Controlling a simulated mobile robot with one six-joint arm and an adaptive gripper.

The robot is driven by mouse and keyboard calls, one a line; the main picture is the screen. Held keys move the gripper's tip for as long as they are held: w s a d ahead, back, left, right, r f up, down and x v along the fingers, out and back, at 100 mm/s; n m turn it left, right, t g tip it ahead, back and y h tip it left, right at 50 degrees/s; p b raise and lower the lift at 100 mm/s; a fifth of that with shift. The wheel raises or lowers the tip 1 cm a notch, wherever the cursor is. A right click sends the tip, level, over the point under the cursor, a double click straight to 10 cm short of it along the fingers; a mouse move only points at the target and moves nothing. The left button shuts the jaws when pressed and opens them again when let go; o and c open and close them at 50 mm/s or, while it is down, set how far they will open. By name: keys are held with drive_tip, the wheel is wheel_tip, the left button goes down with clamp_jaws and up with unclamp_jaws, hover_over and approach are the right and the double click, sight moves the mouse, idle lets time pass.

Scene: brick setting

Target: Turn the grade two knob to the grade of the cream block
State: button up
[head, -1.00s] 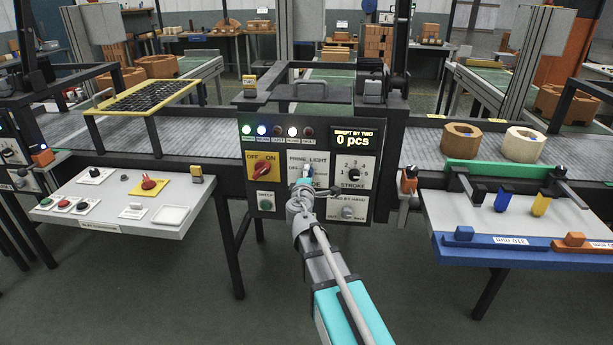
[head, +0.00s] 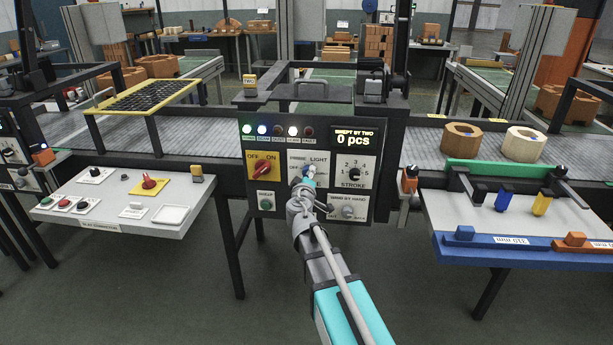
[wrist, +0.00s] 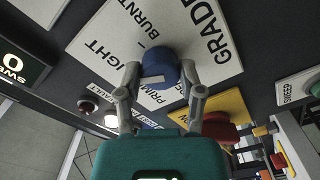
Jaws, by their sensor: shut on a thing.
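The grade knob is a blue knob (wrist: 160,66) on a white plate (wrist: 90,45) printed PRIME, LIGHT, BURNT and GRADE. A pale mark shows on the knob; I cannot tell surely which word it points to. My gripper (wrist: 158,78) has its two fingers shut on the knob's sides. In the head view my gripper (head: 308,181) reaches the plate below the words PRIME LIGHT and hides much of the knob and the lower lettering. The cream block (head: 523,144) sits on the right part of the conveyor, beside a tan block (head: 461,137).
On the same panel are a red switch on a yellow plate (head: 262,165), a stroke dial (head: 354,172), a hand knob (head: 348,211) and a green button (head: 265,201). The display (head: 355,138) reads 0 pcs. A side table (head: 495,240) stands at the right.

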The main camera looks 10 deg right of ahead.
idle(0.4)
drive_tip(key=o, duration=1.2)
drive_tip(key=shift+c, duration=0.2)
drive_tip(key=v, duration=0.7)
drive_tip(key=shift+s+a, duration=0.15)
drive_tip(key=shift+s, duration=0.1)
